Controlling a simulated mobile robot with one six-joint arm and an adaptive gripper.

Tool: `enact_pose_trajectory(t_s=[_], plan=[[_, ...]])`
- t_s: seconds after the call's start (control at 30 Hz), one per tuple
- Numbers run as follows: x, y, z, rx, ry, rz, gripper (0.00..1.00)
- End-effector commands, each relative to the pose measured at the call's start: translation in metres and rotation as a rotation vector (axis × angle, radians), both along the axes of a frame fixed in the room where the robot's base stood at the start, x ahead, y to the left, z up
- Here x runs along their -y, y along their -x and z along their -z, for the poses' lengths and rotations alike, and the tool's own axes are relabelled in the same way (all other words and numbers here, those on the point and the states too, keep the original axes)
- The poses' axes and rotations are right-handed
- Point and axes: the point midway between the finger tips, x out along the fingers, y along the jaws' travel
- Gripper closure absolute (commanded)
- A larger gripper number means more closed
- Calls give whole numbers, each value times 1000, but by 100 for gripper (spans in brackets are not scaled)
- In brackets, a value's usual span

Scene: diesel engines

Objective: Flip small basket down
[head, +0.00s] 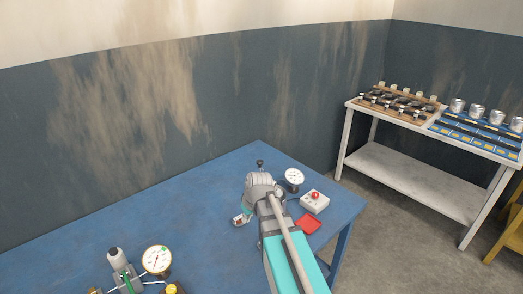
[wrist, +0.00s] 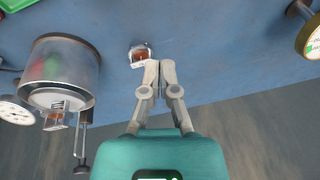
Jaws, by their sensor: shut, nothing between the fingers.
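I cannot tell for certain which thing is the small basket. In the wrist view a small clear holder (wrist: 140,55) with brown contents and a white label sits on the blue table, just beyond my fingertips. A second small frame-like piece (wrist: 57,116) hangs at the edge of a large clear cylinder (wrist: 62,72) at the left. My gripper (wrist: 156,66) has its two fingers together, with nothing between them. The fingertips look close to the clear holder; contact cannot be told. In the head view my arm hides most of this area.
The blue table (head: 185,215) carries a dial gauge (head: 293,176), a box with a red button (head: 314,201), a red tray (head: 308,224) and another gauge (head: 157,260) at the front left. The table's middle left is clear. A white shelf table (head: 420,172) with parts stands behind at right.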

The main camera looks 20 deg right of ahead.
Motion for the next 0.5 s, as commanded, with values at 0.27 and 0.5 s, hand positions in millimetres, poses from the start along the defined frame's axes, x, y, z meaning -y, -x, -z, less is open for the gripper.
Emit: enact_pose_trajectory(t_s=[0.27,0.5], plan=[[31,-44,-53,112,-32,-43,100],[62,-77,-93,212,-45,-75,100]])
